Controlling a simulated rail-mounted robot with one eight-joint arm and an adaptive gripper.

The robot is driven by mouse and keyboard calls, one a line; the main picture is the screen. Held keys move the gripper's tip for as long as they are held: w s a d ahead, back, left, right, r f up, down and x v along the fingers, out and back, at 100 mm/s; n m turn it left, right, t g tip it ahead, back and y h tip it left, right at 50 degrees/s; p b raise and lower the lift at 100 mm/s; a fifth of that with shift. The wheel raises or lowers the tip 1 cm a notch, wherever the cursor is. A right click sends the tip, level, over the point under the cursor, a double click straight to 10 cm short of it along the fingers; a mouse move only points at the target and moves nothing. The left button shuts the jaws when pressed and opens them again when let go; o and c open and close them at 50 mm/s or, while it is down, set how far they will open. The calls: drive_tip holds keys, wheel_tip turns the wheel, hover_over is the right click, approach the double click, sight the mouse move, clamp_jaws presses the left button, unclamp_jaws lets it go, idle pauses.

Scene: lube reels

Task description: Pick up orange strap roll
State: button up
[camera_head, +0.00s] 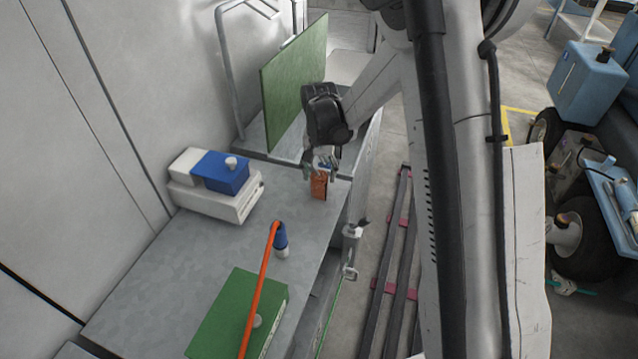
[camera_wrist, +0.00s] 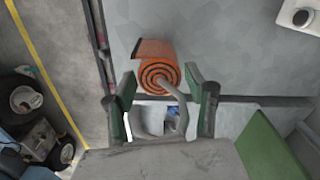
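The orange strap roll (camera_head: 319,188) stands near the right edge of the grey worktop, just below my gripper (camera_head: 321,164). In the wrist view the roll (camera_wrist: 160,73) shows its dark spiral end and a flat flap at the top left. My gripper (camera_wrist: 168,92) is open, with a green-sided finger on each side of the roll's lower end. Gaps show between the roll and both fingers. Whether the fingertips reach down to the roll's depth is hard to tell. A grey curved piece overlaps the roll's lower right edge.
A green upright panel (camera_head: 294,85) stands behind the roll. A white box with a blue top (camera_head: 222,172) is to the left. A blue bottle (camera_head: 281,238), an orange bar (camera_head: 262,285) and a green box (camera_head: 225,310) are in front. The worktop between is clear.

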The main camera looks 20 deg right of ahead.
drive_tip(key=c, duration=0.9)
drive_tip(key=shift+r, duration=0.15)
drive_tip(key=shift+c, duration=0.2)
